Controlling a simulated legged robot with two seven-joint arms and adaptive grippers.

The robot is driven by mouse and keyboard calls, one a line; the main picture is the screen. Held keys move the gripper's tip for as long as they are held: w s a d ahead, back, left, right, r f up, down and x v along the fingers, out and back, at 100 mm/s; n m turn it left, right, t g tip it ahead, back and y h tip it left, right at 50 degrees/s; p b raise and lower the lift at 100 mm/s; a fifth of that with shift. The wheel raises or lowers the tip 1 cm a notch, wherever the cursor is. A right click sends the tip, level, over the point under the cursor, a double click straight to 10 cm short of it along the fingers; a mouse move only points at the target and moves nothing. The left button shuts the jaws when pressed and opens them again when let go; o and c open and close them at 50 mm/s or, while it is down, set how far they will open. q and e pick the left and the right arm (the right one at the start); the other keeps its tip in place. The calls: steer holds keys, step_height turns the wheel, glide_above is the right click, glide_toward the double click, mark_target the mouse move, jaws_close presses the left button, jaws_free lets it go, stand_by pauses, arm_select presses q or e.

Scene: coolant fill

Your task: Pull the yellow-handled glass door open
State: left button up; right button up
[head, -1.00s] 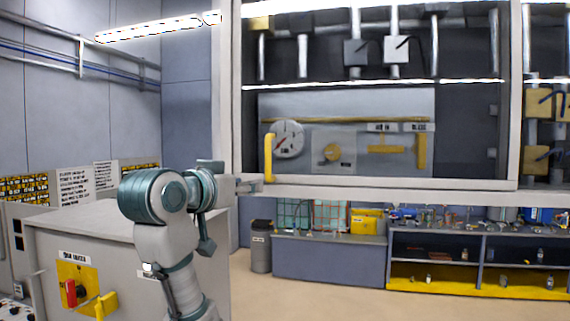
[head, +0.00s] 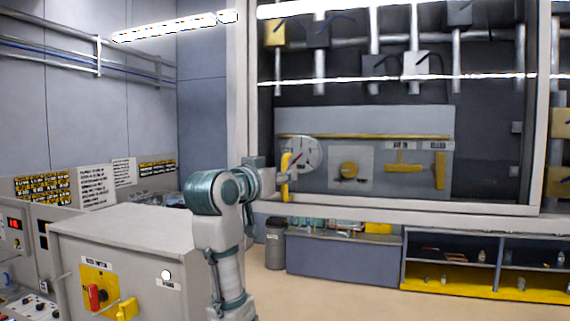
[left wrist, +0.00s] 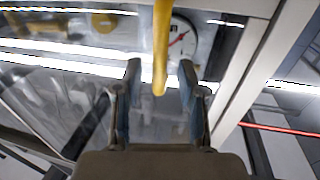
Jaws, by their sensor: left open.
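The glass door (head: 365,120) is in the head view, set in a pale frame, and looks closed. Its upright yellow handle (head: 286,165) is at the door's lower left. My left gripper (head: 279,178) is at the lower part of the handle and partly overlaps it. In the left wrist view the gripper (left wrist: 159,72) is open, with one finger on each side of the yellow handle (left wrist: 161,45). The handle's end shows between the fingertips, with gaps on both sides. I cannot tell whether the handle lies fully between the fingers in depth. My right gripper is not in view.
Behind the glass are a round gauge (head: 303,154) and yellow valve handles (head: 403,163). A grey cabinet with a red switch (head: 94,296) stands at the lower left. Low shelves (head: 450,270) and a bin (head: 275,245) stand below the door, with clear floor in front.

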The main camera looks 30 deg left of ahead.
arm_select(q)
steer(key=shift+w+a+p, duration=0.15)
steer(key=shift+w+p, duration=0.2)
steer(key=shift+w, duration=0.95)
steer(key=shift+s, duration=0.1)
steer(key=c, duration=0.7)
jaws_close()
